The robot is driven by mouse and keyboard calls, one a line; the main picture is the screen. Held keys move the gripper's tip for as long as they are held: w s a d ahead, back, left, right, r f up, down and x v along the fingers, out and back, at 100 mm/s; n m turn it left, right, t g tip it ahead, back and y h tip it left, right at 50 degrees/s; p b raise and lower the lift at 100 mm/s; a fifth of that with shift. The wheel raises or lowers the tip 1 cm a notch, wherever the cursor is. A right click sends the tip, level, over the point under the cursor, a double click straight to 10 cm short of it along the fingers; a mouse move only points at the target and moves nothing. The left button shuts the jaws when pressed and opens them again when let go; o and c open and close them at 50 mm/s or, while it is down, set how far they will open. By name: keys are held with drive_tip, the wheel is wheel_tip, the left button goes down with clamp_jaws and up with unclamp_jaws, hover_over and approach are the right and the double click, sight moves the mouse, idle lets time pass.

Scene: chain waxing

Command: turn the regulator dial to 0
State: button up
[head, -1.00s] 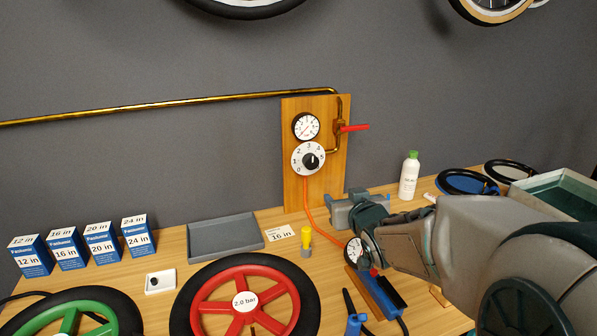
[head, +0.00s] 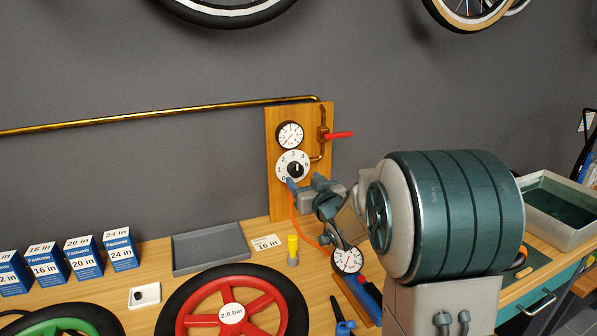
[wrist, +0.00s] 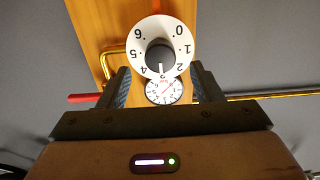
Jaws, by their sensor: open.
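The regulator dial (head: 279,170) is a white numbered disc with a black knob on the wooden wall board (head: 284,115). In the wrist view the dial (wrist: 141,30) appears upside down, and the white mark on its knob points near 3. The round pressure gauge (head: 290,135) is above the dial on the board and also shows in the wrist view (wrist: 163,91). My gripper (head: 305,183) is open and empty, just below and in front of the dial. In the wrist view its fingers (wrist: 163,88) are spread, with the dial beyond them.
A brass pipe (head: 170,116) with a red valve lever (head: 340,135) runs beside the gauge. An orange hose (head: 293,219) hangs below the dial. A grey tray (head: 210,250), a yellow-topped bottle (head: 293,248) and a red wheel (head: 265,291) occupy the bench. A hand gauge (head: 347,260) is under my arm.

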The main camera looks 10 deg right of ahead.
sight(297, 172)
drive_tip(key=shift+w+a+p, duration=0.15)
drive_tip(key=shift+w+a, duration=0.05)
drive_tip(key=shift+w, duration=0.6)
drive_tip(key=shift+w+a+p, duration=0.15)
drive_tip(key=shift+w, duration=0.7)
drive_tip(key=shift+w+a+p, duration=0.15)
drive_tip(key=shift+w+a, duration=0.05)
drive_tip(key=shift+w, duration=0.6)
drive_tip(key=c, duration=1)
